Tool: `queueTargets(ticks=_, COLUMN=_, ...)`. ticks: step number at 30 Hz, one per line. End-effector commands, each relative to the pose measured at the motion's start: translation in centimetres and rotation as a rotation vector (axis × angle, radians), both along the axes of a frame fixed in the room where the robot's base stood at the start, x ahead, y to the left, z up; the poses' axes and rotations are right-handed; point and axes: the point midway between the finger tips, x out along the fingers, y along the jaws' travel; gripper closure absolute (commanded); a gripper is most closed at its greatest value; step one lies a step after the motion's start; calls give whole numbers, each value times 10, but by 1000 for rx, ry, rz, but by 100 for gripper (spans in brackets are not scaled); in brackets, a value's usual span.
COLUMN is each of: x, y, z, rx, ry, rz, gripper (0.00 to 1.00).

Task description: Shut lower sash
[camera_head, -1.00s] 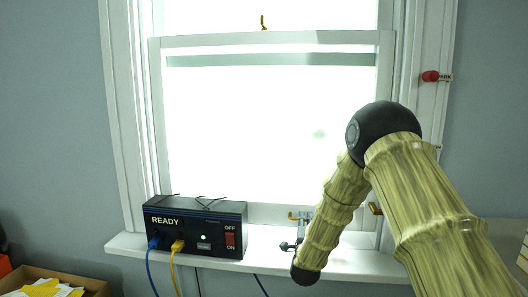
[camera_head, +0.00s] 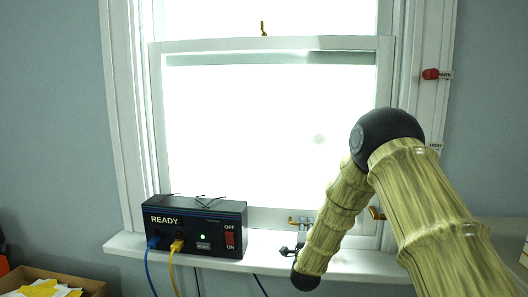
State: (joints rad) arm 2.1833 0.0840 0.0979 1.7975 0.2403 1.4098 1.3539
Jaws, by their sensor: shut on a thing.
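The lower sash (camera_head: 270,215) is a white framed pane in the window, its bottom rail low, just above the sill. I cannot tell exactly how wide the gap beneath is. A small brass lift (camera_head: 293,220) is on the bottom rail, and a second brass lift (camera_head: 377,213) is farther right. My gripper (camera_head: 304,224) is at the left lift, shut on it, mostly hidden behind my bamboo-patterned arm.
A black box (camera_head: 195,228) marked READY stands on the white sill (camera_head: 258,262), left of my gripper, with blue and yellow cables. A red knob (camera_head: 430,74) is on the right casing. A cardboard box (camera_head: 60,277) with yellow papers is lower left.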

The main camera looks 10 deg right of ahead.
Motion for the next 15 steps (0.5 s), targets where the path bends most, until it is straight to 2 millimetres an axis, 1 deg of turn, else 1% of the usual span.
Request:
queueTargets(ticks=7, x=0, y=0, z=-2, rx=0, ry=0, rz=0, gripper=100)
queueTargets(ticks=15, x=0, y=0, z=-13, rx=0, ry=1, rz=0, gripper=100)
